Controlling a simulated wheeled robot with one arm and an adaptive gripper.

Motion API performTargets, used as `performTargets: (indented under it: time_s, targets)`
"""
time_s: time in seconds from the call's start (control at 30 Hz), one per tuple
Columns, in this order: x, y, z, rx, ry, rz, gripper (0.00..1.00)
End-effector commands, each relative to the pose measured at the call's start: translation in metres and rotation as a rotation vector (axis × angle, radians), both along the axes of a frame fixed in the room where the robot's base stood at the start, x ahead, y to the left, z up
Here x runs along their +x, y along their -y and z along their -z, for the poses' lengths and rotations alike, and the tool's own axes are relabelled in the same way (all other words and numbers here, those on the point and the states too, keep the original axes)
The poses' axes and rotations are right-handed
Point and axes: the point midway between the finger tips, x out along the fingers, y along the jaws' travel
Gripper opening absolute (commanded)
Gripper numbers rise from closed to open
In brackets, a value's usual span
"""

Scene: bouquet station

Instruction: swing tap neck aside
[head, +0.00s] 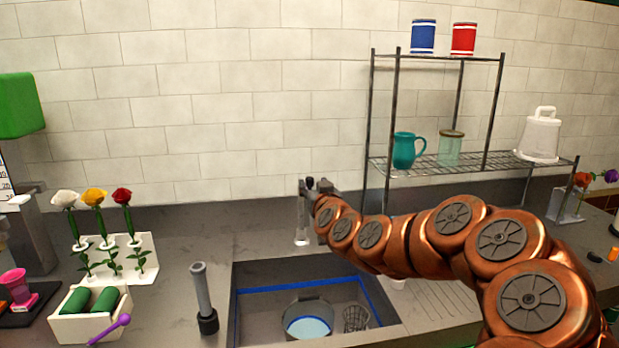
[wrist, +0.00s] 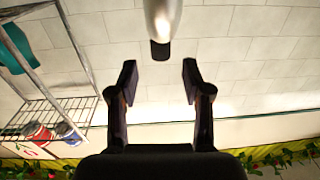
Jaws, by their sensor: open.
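The silver tap (head: 301,228) stands behind the sink (head: 243,308), partly hidden by my gripper. My gripper (head: 313,184) is at the top of the tap in the head view. In the wrist view my gripper (wrist: 160,74) is open, its two dark fingers spread apart with nothing between the tips. The tap neck (wrist: 162,15), silver with a dark end, comes in from the top edge, centred just beyond the fingertips. I cannot tell whether any finger touches it.
A pot (head: 307,321) with blue contents and a wire cup (head: 355,318) are in the sink. A dark-based grey cylinder (head: 202,290) stands left of it. A rose rack (head: 140,252) is further left. A wire shelf (head: 440,165) stands at the back right, behind my arm.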

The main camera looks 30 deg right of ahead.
Motion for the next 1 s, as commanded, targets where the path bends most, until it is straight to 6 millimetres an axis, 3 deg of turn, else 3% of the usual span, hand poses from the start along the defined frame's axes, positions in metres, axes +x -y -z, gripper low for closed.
performTargets:
  time_s: [0.4, 0.87, 1.0]
  targets:
    - [0.042, 0.014, 0.000, 0.001, -0.002, -0.003, 0.49]
    - [0.048, 0.016, 0.000, -0.001, -0.001, -0.002, 0.49]
    - [0.048, 0.016, 0.000, -0.001, -0.001, -0.002, 0.34]
